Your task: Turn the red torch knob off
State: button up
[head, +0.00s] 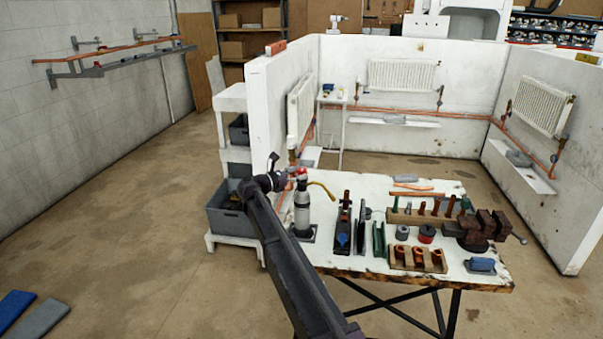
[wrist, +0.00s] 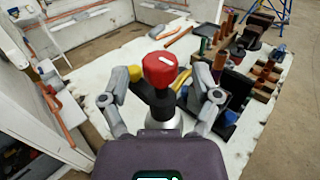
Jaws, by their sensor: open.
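The torch (head: 303,210) stands upright on the left part of the white worktable, a grey cylinder with a curved brass tube. Its red knob (head: 302,171) is at the top. In the wrist view the red knob (wrist: 160,69) is near the centre, with a white mark on its upper face lying roughly crosswise. My gripper (wrist: 162,80) is open, with one finger on each side of the knob. Whether the fingers touch it I cannot tell. In the head view my gripper (head: 288,181) is just left of the torch top, partly blending with it.
Right of the torch the worktable (head: 335,184) carries dark tools, wooden racks of copper fittings (head: 418,258) and a brown vise (head: 478,230). A grey bin (head: 233,222) stands on a shelf to the left. White walls with radiators (head: 402,75) close the back. The floor at left is mostly open.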

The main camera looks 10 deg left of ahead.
jog(key=v, duration=1)
jog(key=s+d+f+m+g+y, duration=0.1)
jog(key=s+d+f+m+g, duration=0.25)
jog(key=d, duration=0.65)
jog(key=s+d+f+m+g+y, duration=0.2)
jog(key=s+d+f+m, duration=0.25)
jog(key=d, duration=0.55)
jog(key=s+d+f+m+g+y, duration=0.1)
jog(key=s+d+f+m+g, duration=0.25)
jog(key=d, duration=0.65)
jog(key=s+d+f+m+g+y+p, duration=0.1)
jog(key=s+d+m+y, duration=0.3)
jog(key=s, duration=0.6)
jog(key=s+d+f+m+g+y, duration=0.2)
jog(key=s+d+f+m+y, duration=0.2)
jog(key=s+d+m, duration=0.4)
jog(key=s+m+y, duration=0.1)
jog(key=s+m, duration=0.1)
jog(key=m, duration=0.1)
jog(key=shift+s+d+f+g+p, duration=0.15)
jog(key=shift+s+d+g+p, duration=0.1)
jog(key=shift+d+g+p, duration=0.1)
